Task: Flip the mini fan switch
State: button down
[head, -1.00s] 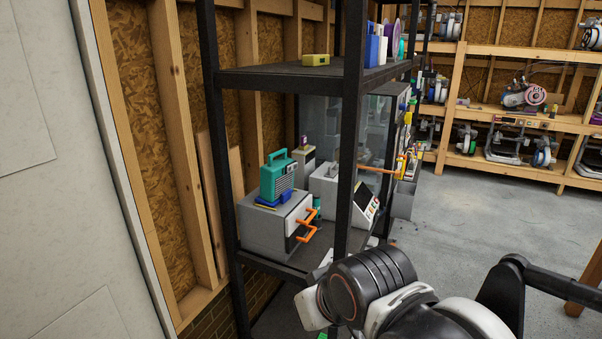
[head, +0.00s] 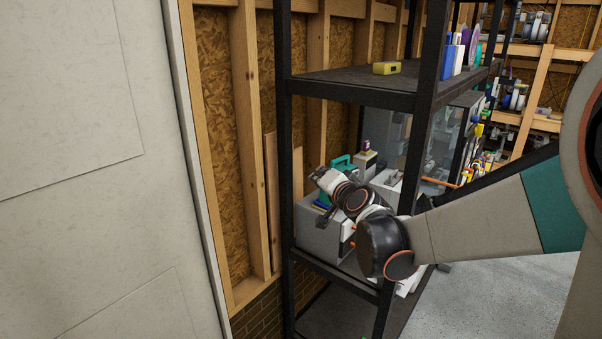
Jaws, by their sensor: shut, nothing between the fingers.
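I cannot make out a mini fan or its switch for certain in the head view. A teal device with a carrying handle (head: 341,163) stands on a grey box-shaped machine (head: 318,238) on the middle shelf, mostly hidden behind my arm. My gripper (head: 322,184) is at the end of my arm, over the left part of that machine and in front of the teal device. It is small in the picture and looks shut and empty. I cannot tell whether it touches anything.
Black shelf posts (head: 430,110) stand close to my arm. The upper shelf (head: 350,86) carries a yellow box (head: 386,68). A white machine (head: 388,184) stands right of the teal device. A white wall (head: 90,150) fills the left. Grey floor (head: 510,285) is clear at lower right.

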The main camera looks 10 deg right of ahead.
jog(key=w+d+f+m+t+h+p, duration=0.2)
jog(key=w+d+f+m+h, duration=0.15)
jog(key=w+d+m, duration=0.45)
jog(key=w+d+f+m+g+h+p, duration=0.1)
jog(key=d+f+m+h, duration=0.5)
jog(key=d+f, duration=0.5)
jog(key=shift+d+f+m+g+p, duration=0.3)
jog(key=shift+d+f+m+p, duration=0.1)
jog(key=shift+m, duration=0.2)
jog(key=shift+w+r+h, duration=0.1)
jog(key=shift+h, duration=0.15)
jog(key=w+a+b+x, duration=0.1)
jog(key=a+b+x, duration=0.1)
jog(key=x, duration=1)
jog(key=shift+w, duration=0.45)
jog(key=shift+r, duration=0.1)
